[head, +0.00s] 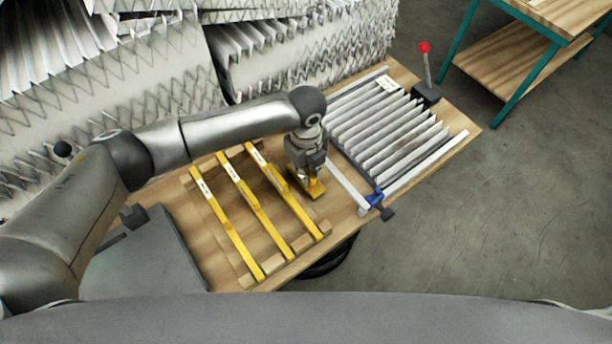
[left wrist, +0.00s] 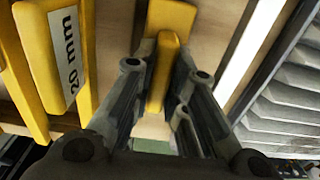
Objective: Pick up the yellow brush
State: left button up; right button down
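The yellow brush (head: 316,190) lies on the wooden table, between the yellow bars and the pleated filter. My left gripper (head: 309,176) points down over it and hides part of it. In the left wrist view the yellow handle (left wrist: 168,52) runs between the two fingers of my left gripper (left wrist: 166,62), with one finger on each side. The fingers are very close to the handle; I cannot tell whether they press on it. My right gripper is not in view.
Several yellow bars (head: 242,206) lie on wooden strips left of the brush; one carries a "20 mm" label (left wrist: 66,50). A pleated filter (head: 388,125) in a metal frame lies to the right. A blue clamp (head: 375,199) and red-knobbed lever (head: 425,48) stand at the table's edge.

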pick_arm(q)
grip_shut()
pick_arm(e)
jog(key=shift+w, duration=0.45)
